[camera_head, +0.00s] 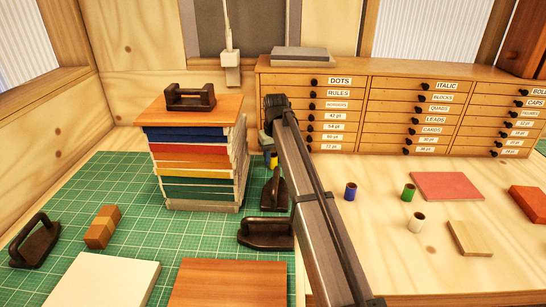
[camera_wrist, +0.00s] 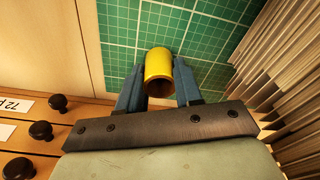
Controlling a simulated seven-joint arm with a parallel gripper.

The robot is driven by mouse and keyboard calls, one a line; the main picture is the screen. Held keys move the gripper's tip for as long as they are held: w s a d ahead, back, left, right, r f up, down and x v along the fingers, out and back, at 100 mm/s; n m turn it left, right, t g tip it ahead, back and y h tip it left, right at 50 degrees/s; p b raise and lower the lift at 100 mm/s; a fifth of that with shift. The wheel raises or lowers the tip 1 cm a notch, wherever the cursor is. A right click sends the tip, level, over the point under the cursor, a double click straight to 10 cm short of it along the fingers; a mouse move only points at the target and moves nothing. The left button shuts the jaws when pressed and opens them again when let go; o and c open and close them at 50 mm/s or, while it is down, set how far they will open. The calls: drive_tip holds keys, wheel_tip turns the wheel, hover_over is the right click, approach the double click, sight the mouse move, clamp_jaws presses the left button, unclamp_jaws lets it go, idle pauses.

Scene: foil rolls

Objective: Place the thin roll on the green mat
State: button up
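My gripper (camera_wrist: 160,75) has its blue fingers on either side of a hollow yellow roll (camera_wrist: 158,67) and appears shut on it. One open end of the roll faces the wrist camera. In the head view the yellow roll (camera_head: 272,161) shows just right of the book stack, partly hidden by my arm. The green mat (camera_wrist: 119,32) lies beyond the roll; I cannot tell whether the roll touches it.
A tall book stack (camera_head: 200,165) stands left of my gripper, close by. Dark-handled tools (camera_head: 274,190) sit on the mat near it. The drawer cabinet (camera_head: 385,112) is behind, its knobs close in the wrist view. A red board (camera_head: 447,186) and a wooden block (camera_head: 470,238) lie at right.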

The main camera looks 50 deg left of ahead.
drive_tip(key=o, duration=0.4)
drive_tip(key=shift+o, duration=0.2)
wheel_tip(320, 180, up, 12)
drive_tip(key=d, duration=0.1)
drive_tip(key=shift+s+d, duration=0.15)
drive_tip(key=shift+s, duration=0.15)
drive_tip(key=shift+r, duration=0.1)
